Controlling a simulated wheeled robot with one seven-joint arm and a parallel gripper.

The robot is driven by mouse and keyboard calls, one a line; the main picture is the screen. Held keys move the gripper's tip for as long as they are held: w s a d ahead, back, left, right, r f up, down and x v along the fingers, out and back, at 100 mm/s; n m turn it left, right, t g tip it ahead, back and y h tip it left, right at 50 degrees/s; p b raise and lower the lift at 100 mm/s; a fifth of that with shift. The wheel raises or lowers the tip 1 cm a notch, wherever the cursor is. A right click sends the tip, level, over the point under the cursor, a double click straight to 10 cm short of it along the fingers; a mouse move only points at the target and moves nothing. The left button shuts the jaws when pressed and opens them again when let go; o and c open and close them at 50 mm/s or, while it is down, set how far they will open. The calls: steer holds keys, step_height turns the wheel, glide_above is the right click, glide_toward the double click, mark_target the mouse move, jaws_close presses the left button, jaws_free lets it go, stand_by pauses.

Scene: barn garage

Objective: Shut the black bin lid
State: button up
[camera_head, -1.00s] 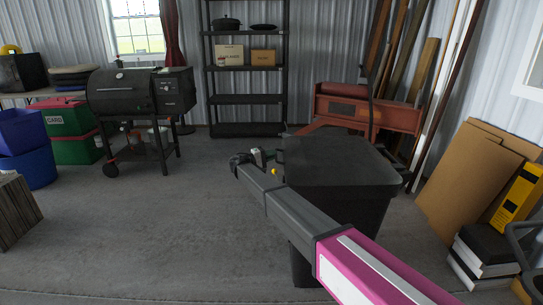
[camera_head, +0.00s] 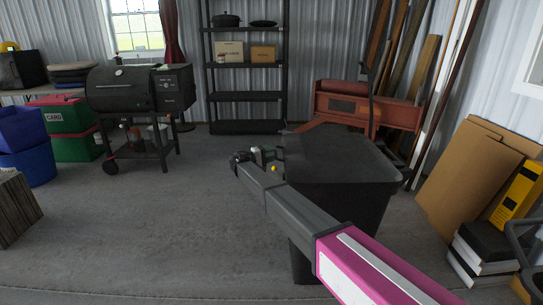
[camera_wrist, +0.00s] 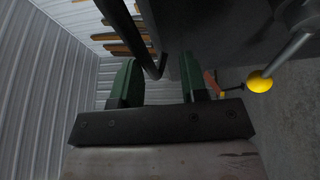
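The black bin (camera_head: 340,210) stands on the floor right of centre in the head view. Its black lid (camera_head: 335,158) lies flat across the top, with no gap that I can make out. My gripper (camera_head: 262,156) is at the left side of the bin, near the lid's edge; the fingers are small and partly hidden there. In the wrist view, my gripper's green fingers (camera_wrist: 160,86) are apart with nothing held between them. A dark surface (camera_wrist: 220,30), which looks like the bin, is beyond and right of them. I cannot tell whether they touch it.
A dark bent bar (camera_wrist: 152,62) shows beyond the fingers. A red wooden cart (camera_head: 365,108) stands behind the bin. Cardboard sheets (camera_head: 470,185) lean at the right. A black grill (camera_head: 140,95) and a shelf rack (camera_head: 245,97) stand at the back. The floor left of the bin is clear.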

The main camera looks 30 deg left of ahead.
steer(key=shift+s+a, duration=0.1)
steer(key=v, duration=1)
steer(key=shift+s+a, duration=0.2)
